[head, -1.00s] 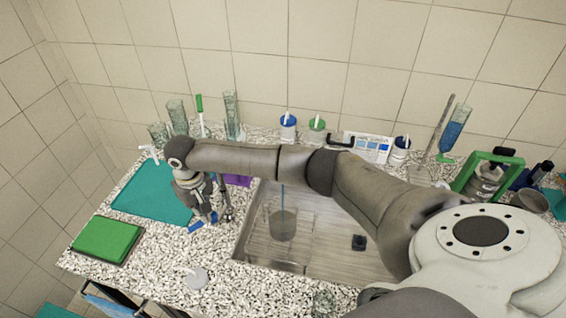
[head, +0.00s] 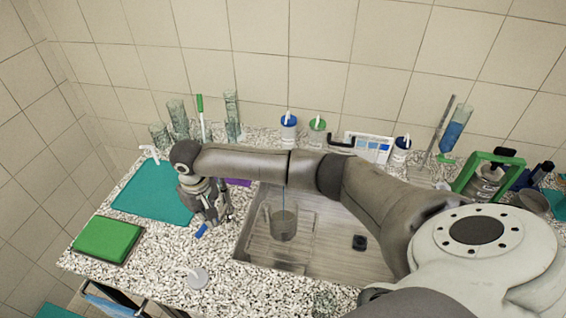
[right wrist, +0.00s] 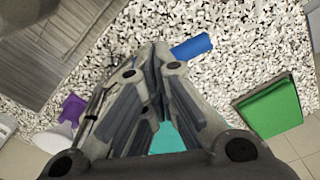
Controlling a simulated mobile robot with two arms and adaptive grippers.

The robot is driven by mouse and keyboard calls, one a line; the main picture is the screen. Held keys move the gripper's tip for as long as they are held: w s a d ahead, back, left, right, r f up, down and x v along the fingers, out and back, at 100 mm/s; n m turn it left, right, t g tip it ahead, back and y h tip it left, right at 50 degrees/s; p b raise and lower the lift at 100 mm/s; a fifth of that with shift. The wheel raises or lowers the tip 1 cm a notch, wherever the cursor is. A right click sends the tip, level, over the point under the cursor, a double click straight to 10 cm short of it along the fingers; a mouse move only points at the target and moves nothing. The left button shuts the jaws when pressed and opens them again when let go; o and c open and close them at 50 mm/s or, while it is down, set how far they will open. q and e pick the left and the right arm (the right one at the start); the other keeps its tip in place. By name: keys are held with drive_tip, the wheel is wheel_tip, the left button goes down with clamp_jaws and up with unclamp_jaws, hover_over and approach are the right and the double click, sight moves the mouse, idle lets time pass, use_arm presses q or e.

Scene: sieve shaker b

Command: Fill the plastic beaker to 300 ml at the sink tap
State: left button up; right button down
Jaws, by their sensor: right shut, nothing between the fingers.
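The clear plastic beaker (head: 283,222) stands upright in the sink (head: 330,240). Its lower part looks darker, as if holding liquid; its scale is too small to read. My right gripper (head: 215,222) is shut and empty, left of the sink. A blue bar (head: 201,231) is beside its fingertips, possibly a handle; it also shows in the right wrist view (right wrist: 192,47). Contact is unclear. My left gripper is not in view.
A teal mat (head: 150,195) and a green block (head: 106,240) lie at the left. Glass cylinders (head: 232,115) and capped bottles (head: 289,127) stand along the back wall. A green-framed device (head: 487,175) is at the right. The front counter is mostly clear.

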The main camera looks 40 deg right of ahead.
drive_tip(key=shift+s+d+f+g, duration=0.25)
drive_tip(key=shift+s+f+g, duration=0.05)
drive_tip(key=shift+s+f, duration=0.8)
wheel_tip(320, 180, up, 8)
drive_tip(key=w, duration=0.1)
drive_tip(key=shift+w+a+f, duration=0.15)
drive_tip(key=shift+a+f, duration=0.05)
